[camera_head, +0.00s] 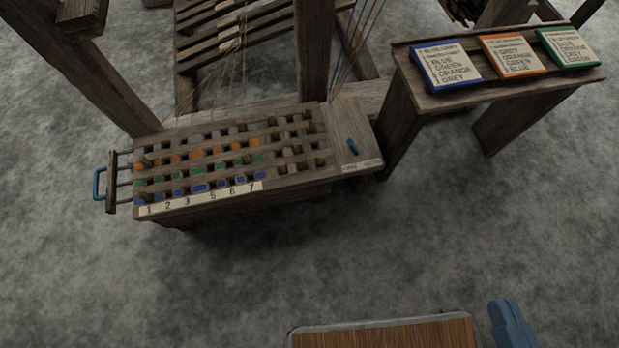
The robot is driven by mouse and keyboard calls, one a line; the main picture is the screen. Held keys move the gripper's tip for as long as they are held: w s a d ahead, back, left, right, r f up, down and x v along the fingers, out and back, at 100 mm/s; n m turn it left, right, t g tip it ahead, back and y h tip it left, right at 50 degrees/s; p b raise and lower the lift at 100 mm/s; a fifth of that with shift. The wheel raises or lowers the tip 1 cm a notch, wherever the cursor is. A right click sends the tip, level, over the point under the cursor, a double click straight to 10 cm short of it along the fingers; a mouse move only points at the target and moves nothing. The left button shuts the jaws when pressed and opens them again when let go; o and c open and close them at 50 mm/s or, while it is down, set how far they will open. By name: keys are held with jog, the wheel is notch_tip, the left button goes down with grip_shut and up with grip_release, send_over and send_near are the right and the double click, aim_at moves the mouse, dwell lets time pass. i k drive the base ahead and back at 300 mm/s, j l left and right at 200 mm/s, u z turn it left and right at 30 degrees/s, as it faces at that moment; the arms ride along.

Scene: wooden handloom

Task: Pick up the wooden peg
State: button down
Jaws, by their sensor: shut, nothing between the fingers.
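Several small wooden pegs (317,128) stand in the square holes of a pegboard box (230,205), mostly in its right-hand columns. One more brown peg (145,162) stands near its left end. I cannot tell which peg is the one named. My gripper (508,305) shows only as blue-grey fingers at the bottom right edge. It is shut and empty, well apart from the box, with its rear cut off by the frame.
The box has coloured rows, a numbered strip (203,195), a blue side handle (99,184) and a small blue lever (352,147). A bench (428,100) carries blue, orange and green-framed cards. Loom posts (314,50) rise behind. Grey floor (330,255) is clear in front.

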aim_at(281, 168)
jog(key=k+l, duration=0.15)
jog(key=k, duration=0.2)
jog(key=i+j+u, duration=0.45)
jog(key=i+j, duration=0.3)
jog(key=i+j+u, duration=0.45)
jog(key=i+j, duration=0.3)
jog(key=i, duration=0.1)
